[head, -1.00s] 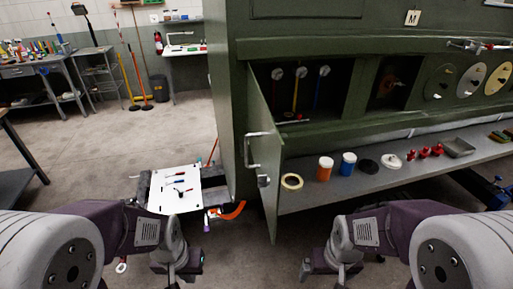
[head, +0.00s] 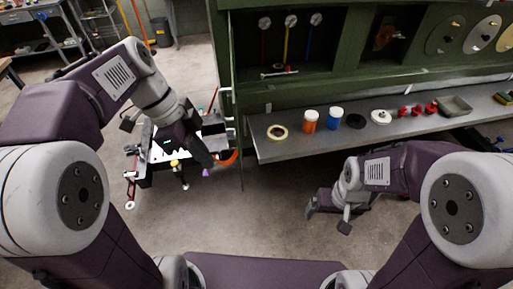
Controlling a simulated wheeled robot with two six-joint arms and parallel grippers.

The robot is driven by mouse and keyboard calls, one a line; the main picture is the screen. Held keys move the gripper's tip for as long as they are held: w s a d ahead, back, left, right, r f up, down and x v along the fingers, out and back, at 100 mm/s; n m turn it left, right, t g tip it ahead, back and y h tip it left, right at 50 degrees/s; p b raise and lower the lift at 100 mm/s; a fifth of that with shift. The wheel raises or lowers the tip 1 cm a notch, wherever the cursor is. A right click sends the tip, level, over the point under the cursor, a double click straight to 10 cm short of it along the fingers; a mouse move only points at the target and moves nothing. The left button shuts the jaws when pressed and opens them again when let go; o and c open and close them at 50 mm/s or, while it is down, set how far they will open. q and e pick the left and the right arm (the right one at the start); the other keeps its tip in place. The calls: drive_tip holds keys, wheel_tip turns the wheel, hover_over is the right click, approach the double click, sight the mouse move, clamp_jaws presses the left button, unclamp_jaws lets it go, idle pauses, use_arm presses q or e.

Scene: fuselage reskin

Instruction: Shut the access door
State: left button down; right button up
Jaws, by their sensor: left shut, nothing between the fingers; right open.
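The green access door (head: 237,100) stands open at the left of the gauge bay (head: 290,45). It shows nearly edge-on, jutting out from the green panel towards me. Its handle (head: 227,118) is on the left face, partly visible. My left gripper (head: 204,158) is shut and empty, just left of the door and apart from it as far as I can tell. My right gripper (head: 328,218) is open and empty, low over the floor in front of the shelf.
A grey shelf (head: 360,142) under the panel holds a tape roll (head: 277,132), an orange jar (head: 310,120), a blue jar (head: 333,118) and small red parts. A low tool cart (head: 146,172) stands below my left arm. Floor between the grippers is clear.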

use_arm(q)
wheel_tip(320, 180, up, 5)
drive_tip(key=w+t+p, duration=0.1)
drive_tip(key=w, duration=0.1)
drive_tip(key=a+f+n, duration=0.1)
drive_tip(key=a+f, duration=0.1)
drive_tip(key=a, duration=0.2)
drive_tip(key=d+f+p, duration=0.1)
drive_tip(key=d+f, duration=0.7)
drive_tip(key=d, duration=0.1)
drive_tip(key=shift+w, duration=0.4)
use_arm(e)
wheel_tip(320, 180, up, 4)
drive_tip(key=shift+s+r, duration=0.1)
drive_tip(key=shift+r, duration=0.1)
use_arm(q)
drive_tip(key=shift+a, duration=0.15)
use_arm(e)
drive_tip(key=shift+a, duration=0.1)
